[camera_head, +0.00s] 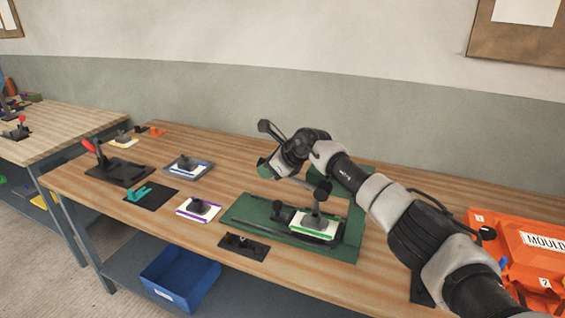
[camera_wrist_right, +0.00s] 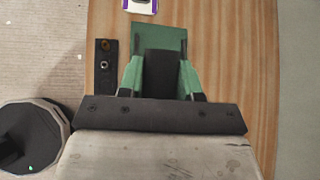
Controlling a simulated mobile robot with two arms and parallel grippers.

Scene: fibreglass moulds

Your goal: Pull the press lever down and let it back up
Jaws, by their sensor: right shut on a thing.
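The press has a green base (camera_head: 238,212) towards the right of the wooden bench, with a white and green plate (camera_head: 318,236) on it. My right gripper (camera_head: 270,169) is above the press, its arm reaching in from the right. In the right wrist view its green fingers (camera_wrist_right: 161,70) are shut on a black piece, seemingly the press lever (camera_wrist_right: 162,82). The lever is mostly hidden behind my gripper and wrist in the head view. The left end of the green base shows beyond the fingertips in the right wrist view (camera_wrist_right: 158,36). My left gripper is not in view.
A black plate (camera_head: 243,246) lies in front of the press. A purple-edged tray (camera_head: 198,209), a blue-edged tray (camera_head: 188,167) and a red-handled clamp (camera_head: 110,170) stand left. An orange MOULD case (camera_head: 515,260) is at right. A blue bin (camera_head: 180,278) sits on the lower shelf.

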